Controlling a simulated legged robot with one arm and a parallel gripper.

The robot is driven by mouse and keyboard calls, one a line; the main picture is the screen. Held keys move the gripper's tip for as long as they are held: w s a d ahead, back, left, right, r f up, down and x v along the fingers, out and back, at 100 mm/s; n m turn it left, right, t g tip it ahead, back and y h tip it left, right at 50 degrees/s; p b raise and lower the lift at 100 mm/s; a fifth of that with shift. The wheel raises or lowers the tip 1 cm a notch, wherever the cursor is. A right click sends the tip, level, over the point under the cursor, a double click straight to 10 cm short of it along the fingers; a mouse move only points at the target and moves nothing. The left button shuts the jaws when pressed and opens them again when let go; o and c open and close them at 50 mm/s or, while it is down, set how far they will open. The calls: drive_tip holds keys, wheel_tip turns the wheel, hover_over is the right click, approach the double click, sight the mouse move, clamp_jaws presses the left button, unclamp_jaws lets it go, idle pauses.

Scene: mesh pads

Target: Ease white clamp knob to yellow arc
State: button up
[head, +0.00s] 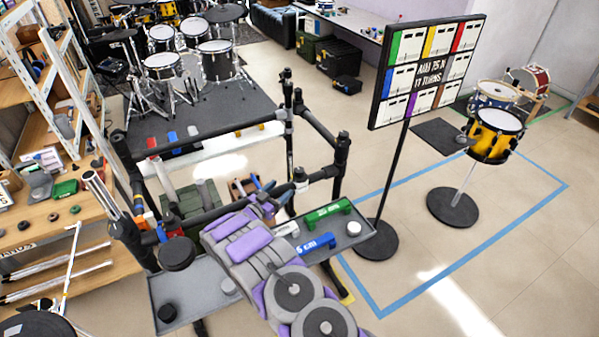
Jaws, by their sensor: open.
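A small white clamp piece (300,175) sits on the black tube rack, right of my gripper; it may be the white clamp knob, but it is too small to be sure. My grey and purple arm reaches from the bottom of the head view toward the rack. My gripper (263,188) is at its far end, open, in front of the rack's tubes and left of the white piece. I see nothing between the fingers, though the arm hides part of that area. I cannot make out a yellow arc.
A grey tray (355,228) lies under my arm, holding a green block (328,211), a blue block (316,244) and dark round pads. The black tube rack (340,155) surrounds my gripper. A sign stand (376,240) is at right. A wooden bench (85,215) is at left.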

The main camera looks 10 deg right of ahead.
sight(296, 174)
drive_tip(key=b+x, duration=0.1)
drive_tip(key=x, duration=1)
drive_tip(key=shift+w+d+f+b, duration=0.1)
drive_tip(key=shift+w+d+b, duration=0.1)
drive_tip(key=shift+w+b, duration=0.1)
drive_tip(key=shift+w+d, duration=0.3)
drive_tip(key=shift+d, duration=0.05)
drive_tip(key=c, duration=1)
drive_tip(key=shift+o, duration=0.2)
